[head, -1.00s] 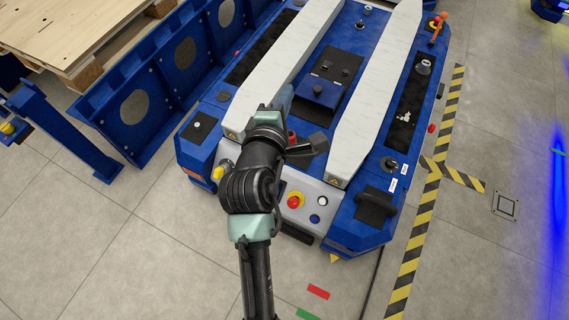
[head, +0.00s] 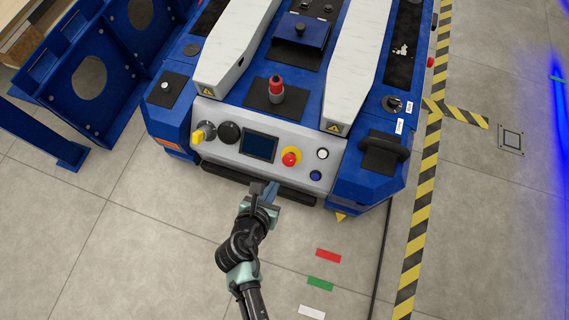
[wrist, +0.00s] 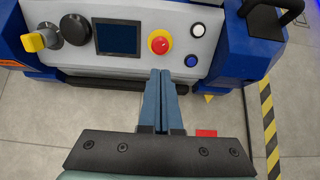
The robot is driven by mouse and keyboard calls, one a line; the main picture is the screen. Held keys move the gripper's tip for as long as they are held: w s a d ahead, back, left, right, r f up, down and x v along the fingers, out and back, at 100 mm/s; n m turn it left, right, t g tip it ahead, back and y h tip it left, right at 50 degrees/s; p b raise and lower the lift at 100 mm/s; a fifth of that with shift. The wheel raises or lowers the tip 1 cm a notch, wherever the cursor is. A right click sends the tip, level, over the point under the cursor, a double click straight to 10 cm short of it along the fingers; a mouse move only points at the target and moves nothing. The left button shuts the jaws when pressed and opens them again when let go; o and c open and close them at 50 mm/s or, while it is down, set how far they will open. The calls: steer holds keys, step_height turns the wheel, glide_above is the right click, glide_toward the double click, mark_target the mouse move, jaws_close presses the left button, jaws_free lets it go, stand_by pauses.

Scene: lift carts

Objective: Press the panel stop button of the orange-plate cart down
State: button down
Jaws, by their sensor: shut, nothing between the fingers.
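A blue cart (head: 355,187) with a small orange plate (head: 170,145) low on its left front corner fills the middle of the head view. Its grey front panel (head: 221,155) carries a red stop button (head: 290,157) on a yellow ring, right of a dark screen (head: 258,146). The stop button also shows in the wrist view (wrist: 160,42), just beyond my fingertips. My gripper (head: 270,188) is shut and empty, in front of the panel and below the button in the picture. The fingertips (wrist: 161,72) appear apart from the button.
The panel also has a yellow knob (head: 203,131), a black knob (head: 229,132), a white button (head: 322,154) and a blue button (head: 315,175). A red-topped post (head: 276,88) stands behind it. Blue rack panels (head: 90,85) are at left.

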steer(key=b, duration=0.9)
glide_toward(288, 161)
steer(key=x, duration=0.5)
steer(key=shift+w+f, duration=0.1)
steer(key=shift+f, duration=0.15)
steer(key=shift+w+d+f, duration=0.2)
steer(key=shift+w+f, duration=0.15)
steer(key=shift+w, duration=0.25)
steer(key=shift+w, duration=0.1)
